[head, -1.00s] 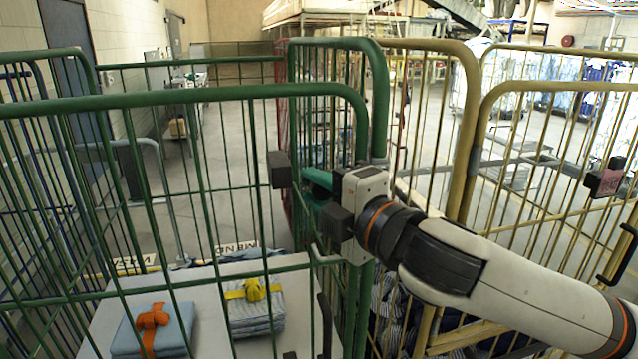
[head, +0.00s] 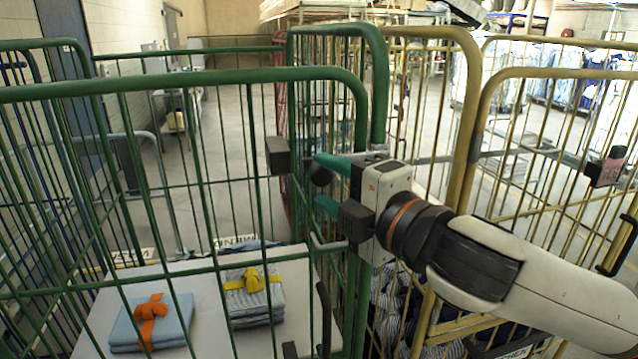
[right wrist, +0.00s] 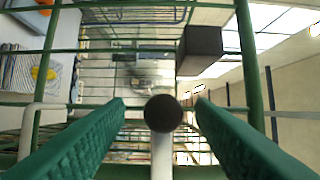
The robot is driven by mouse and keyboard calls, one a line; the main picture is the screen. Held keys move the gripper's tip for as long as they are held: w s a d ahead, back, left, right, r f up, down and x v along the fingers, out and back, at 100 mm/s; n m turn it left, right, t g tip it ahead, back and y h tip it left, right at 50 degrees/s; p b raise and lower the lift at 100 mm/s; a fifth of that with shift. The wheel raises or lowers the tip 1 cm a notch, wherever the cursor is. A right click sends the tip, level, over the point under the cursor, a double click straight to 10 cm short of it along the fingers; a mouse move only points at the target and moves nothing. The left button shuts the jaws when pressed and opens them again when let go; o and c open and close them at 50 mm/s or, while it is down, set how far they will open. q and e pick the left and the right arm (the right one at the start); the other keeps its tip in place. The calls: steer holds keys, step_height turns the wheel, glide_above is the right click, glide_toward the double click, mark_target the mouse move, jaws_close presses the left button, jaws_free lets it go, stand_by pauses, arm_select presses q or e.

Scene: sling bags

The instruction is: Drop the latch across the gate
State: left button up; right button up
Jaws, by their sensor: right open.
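The gate is the green barred panel (head: 180,88) of a roll cage, in front of me in the head view. A dark block (head: 277,155) is fixed near its right side; it also shows in the right wrist view (right wrist: 200,52). The latch shows as a dark round knob (head: 320,173) on a pale stem. My right gripper (head: 322,182) is open, its teal fingers on either side of the knob. In the right wrist view the knob (right wrist: 163,113) sits between the fingers with gaps on both sides. The latch's far end is hidden. My left gripper is not in view.
Inside the green cage a white shelf (head: 200,268) holds a blue folded bundle with an orange tie (head: 150,322) and a striped bundle with a yellow tie (head: 253,296). A yellow barred cage (head: 560,73) stands close on the right, behind my right arm.

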steer(key=b+v, duration=0.2)
steer(key=v, duration=0.7)
steer(key=shift+w, duration=0.1)
